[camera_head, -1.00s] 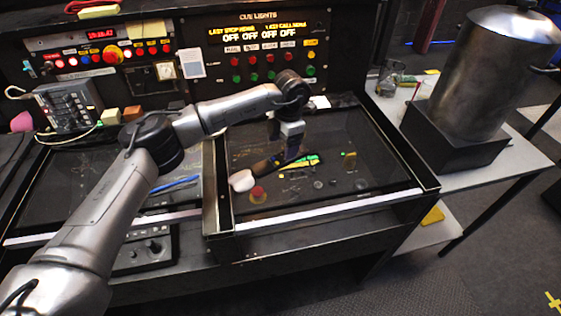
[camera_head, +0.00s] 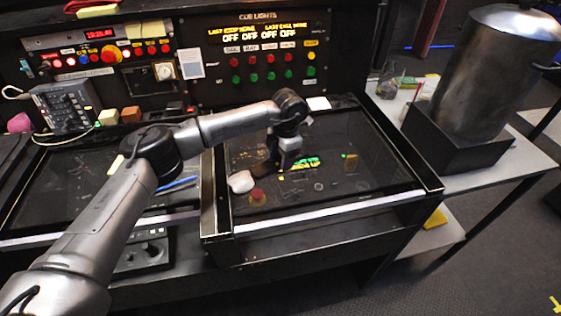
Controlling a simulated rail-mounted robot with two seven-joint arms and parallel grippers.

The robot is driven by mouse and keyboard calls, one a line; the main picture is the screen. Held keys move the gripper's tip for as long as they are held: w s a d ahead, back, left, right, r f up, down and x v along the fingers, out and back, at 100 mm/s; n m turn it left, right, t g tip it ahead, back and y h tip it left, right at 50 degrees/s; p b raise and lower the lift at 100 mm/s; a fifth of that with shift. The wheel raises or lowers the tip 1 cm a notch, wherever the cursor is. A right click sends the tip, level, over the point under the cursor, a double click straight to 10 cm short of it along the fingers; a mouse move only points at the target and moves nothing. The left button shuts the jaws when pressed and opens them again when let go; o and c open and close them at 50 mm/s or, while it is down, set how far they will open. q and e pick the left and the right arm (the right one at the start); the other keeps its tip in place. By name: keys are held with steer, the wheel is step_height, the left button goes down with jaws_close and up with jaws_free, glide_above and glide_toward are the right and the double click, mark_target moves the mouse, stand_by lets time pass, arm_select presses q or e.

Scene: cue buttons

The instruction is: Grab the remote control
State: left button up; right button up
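My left arm reaches in from the left over the right-hand dark recessed desk panel. My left gripper (camera_head: 281,163) points down at the panel, and its fingertips are dark and hard to tell from the surface. A small dark brownish shape (camera_head: 262,169) shows just left of the gripper, partly hidden by it; I cannot tell if it is the remote control or if it is touched. A green and yellow marked item (camera_head: 304,163) lies just right of the gripper. My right gripper is not in view.
A pale rounded object (camera_head: 241,182) and a red button (camera_head: 257,195) lie in front of the gripper. A raised frame (camera_head: 418,190) edges the panel. The cue lights board (camera_head: 262,60) stands behind. A large metal urn (camera_head: 486,75) stands at right.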

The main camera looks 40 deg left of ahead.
arm_select(q)
steer(key=c, duration=0.6)
